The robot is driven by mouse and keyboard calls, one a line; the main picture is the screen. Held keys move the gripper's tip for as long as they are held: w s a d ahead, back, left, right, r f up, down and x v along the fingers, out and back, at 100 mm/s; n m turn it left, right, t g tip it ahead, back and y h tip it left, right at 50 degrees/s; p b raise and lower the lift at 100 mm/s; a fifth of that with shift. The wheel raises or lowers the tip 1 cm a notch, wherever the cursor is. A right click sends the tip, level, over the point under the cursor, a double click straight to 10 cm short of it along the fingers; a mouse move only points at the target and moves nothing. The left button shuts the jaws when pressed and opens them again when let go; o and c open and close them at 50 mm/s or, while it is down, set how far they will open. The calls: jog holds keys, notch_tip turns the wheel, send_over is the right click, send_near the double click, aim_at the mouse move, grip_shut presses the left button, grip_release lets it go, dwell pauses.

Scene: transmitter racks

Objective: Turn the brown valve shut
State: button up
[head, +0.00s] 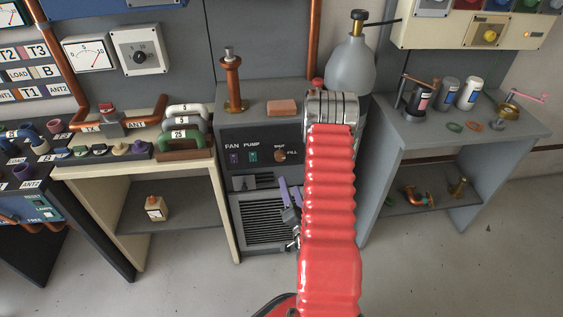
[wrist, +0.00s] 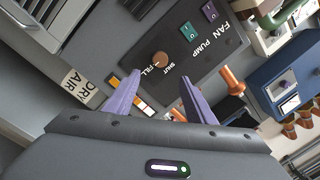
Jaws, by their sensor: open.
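The brown valve (head: 280,156) is a small round knob on the dark front panel of the grey cabinet, with SHUT and FILL lettering beside it. It also shows in the wrist view (wrist: 160,60), beyond the fingertips and roughly between their lines. Its pointer direction is too small to tell. My gripper (head: 290,187) has purple fingers and is below the panel in the head view. In the wrist view my gripper (wrist: 157,76) is open and empty, its fingers apart and not around the knob. My red arm hides the panel's right part in the head view.
FAN (head: 234,158) and PUMP (head: 253,157) switches sit left of the valve. A pinkish block (head: 282,108) and copper post (head: 233,85) stand on the cabinet top. A grey gas bottle (head: 351,68) stands behind my arm. A DRY AIR label (wrist: 78,85) is left of the fingers.

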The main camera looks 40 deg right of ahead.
aim_at(281, 158)
jog(key=shift+d, duration=0.1)
dwell(0.3)
jog(key=x, duration=1.3)
jog(key=shift+w+d+f, duration=0.1)
jog(key=shift+w+d, duration=0.05)
jog(key=shift+w, duration=0.15)
jog(key=c, duration=1)
